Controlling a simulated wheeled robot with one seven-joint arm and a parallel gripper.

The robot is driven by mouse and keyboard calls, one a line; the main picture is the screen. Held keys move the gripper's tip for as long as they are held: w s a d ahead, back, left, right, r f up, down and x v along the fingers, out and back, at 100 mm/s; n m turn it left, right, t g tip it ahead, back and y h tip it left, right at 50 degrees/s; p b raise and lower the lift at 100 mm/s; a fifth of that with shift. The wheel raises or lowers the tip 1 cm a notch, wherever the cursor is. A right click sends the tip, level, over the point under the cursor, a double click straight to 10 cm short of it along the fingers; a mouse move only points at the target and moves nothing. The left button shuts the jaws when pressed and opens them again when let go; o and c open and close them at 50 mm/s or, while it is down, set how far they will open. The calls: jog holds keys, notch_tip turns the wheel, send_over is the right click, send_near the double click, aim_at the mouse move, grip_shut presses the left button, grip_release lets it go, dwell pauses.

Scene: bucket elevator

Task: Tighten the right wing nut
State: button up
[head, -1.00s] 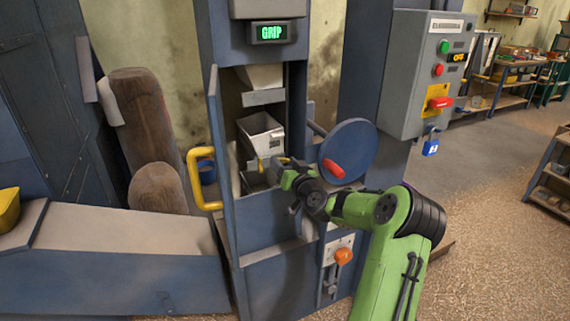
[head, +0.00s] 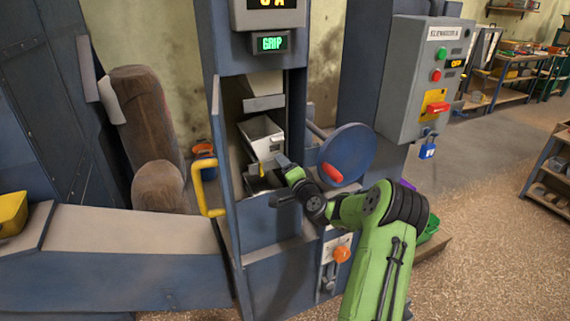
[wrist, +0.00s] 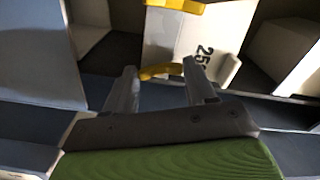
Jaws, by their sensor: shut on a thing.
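A pale bucket (head: 262,130) with a dark printed label hangs in the open bay of the blue elevator housing. My gripper (head: 280,163) reaches to its lower front. In the wrist view the bucket face (wrist: 190,38) fills the upper middle. There my gripper (wrist: 161,76) has its two fingers around a yellow wing nut (wrist: 162,70) and is shut on it. A second yellow part (wrist: 176,6) shows at the top edge, apart from the fingers. In the head view a yellow wing nut (head: 262,169) shows just left of my fingers; the held one is hidden.
A yellow handle (head: 206,185) edges the bay on the left. A blue round disc (head: 347,154) with a red grip (head: 332,172) stands close on the right. A lit GRIP display (head: 272,43) is above. An orange knob (head: 342,254) sits below my arm. A grey control box (head: 415,80) is at right.

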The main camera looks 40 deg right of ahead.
jog(key=shift+m+p, duration=1.15)
jog(key=shift+m, duration=0.85)
jog(key=o, duration=1)
jog(key=shift+o, duration=0.2)
jog(key=b+v, duration=0.2)
jog(key=v, duration=1.3)
jog(key=shift+s, duration=0.4)
jog(key=shift+a, duration=0.15)
